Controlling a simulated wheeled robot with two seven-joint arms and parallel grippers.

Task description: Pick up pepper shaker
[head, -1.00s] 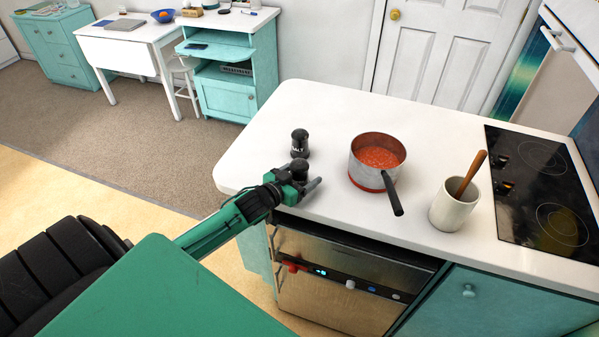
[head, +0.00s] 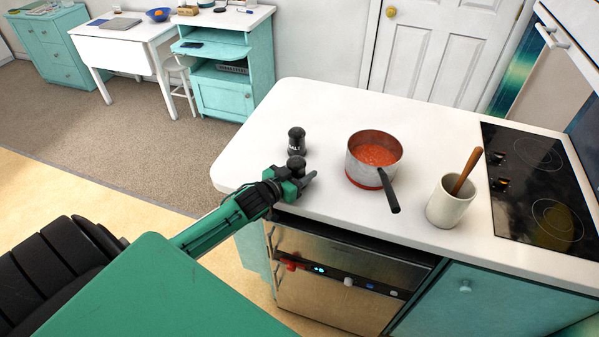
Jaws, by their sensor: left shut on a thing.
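The pepper shaker (head: 296,163) is black and stands upright between the fingers of my left gripper (head: 303,180). Only its dark top shows above the green and black jaws; its lower part is hidden. My left gripper is shut on it, over the front left part of the white counter. A black salt shaker (head: 296,140) with white lettering stands upright just behind it, apart from the gripper. My right gripper is out of view.
A pot of red sauce (head: 368,168) stands to the right, its dark handle pointing forward. A white crock (head: 447,203) with a wooden spoon is further right, beside the black cooktop (head: 540,190). The counter (head: 290,105) is clear behind the salt shaker.

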